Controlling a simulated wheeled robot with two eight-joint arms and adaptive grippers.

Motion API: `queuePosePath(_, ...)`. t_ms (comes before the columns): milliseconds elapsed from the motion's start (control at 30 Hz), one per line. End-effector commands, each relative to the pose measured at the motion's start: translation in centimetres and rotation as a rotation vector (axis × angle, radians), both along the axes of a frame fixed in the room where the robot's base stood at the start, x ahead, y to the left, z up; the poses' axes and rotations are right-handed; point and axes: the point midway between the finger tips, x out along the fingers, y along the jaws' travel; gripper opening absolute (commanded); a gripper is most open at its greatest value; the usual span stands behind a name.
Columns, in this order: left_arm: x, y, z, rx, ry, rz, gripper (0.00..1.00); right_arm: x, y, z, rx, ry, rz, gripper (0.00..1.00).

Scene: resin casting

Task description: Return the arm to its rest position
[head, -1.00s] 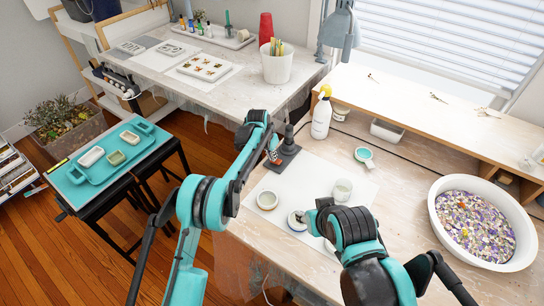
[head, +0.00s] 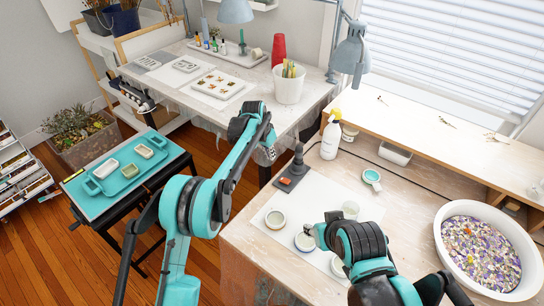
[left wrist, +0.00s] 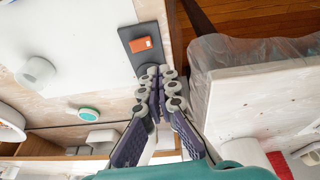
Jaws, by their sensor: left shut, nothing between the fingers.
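My left arm reaches up from the lower left in the head view. Its gripper (head: 268,153) hangs in front of the back table's edge, left of the bench. In the left wrist view its fingers (left wrist: 160,76) are together with nothing between them. Just beyond them in that picture lies a dark base (left wrist: 126,36) with an orange block (left wrist: 142,44) on it; no contact is clear. My right arm comes in from the lower right. Its gripper (head: 316,232) is beside a small round cup (head: 304,243), and its fingers are mostly hidden.
The bench holds a dark stand (head: 296,176), another cup (head: 275,219), a clear cup (head: 350,209), a teal round tool (head: 371,178), a spray bottle (head: 331,138) and a white basin (head: 442,252). A teal tray (head: 104,187) stands at left. Open floor lies between.

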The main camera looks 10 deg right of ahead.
Motion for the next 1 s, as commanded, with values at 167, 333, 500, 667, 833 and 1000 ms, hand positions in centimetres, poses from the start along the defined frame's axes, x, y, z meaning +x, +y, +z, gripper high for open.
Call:
queuePosePath(167,0.0,0.0,0.0,0.000,0.000,0.000,0.00,0.0,0.0,0.0,0.000,0.000,0.000,0.40)
queuePosePath(333,0.0,0.0,0.0,0.000,0.000,0.000,0.00,0.0,0.0,0.0,0.000,0.000,0.000,0.40)
queuePosePath(500,-0.3,0.9,1.3,-0.001,-0.008,0.019,0.00,0.0,0.0,0.0,0.000,0.000,0.000,0.40)
queuePosePath(667,-2.0,4.0,5.5,-0.006,-0.032,0.088,0.00,0.0,0.0,-0.1,0.000,0.000,0.000,0.40)
queuePosePath(833,-5.2,8.2,10.3,-0.011,-0.069,0.182,0.00,0.0,0.0,-0.1,0.000,0.000,0.000,0.40)
queuePosePath(1000,-9.3,12.3,14.0,-0.020,-0.105,0.275,0.00,0.0,0.0,-0.2,0.000,0.000,0.000,0.40)
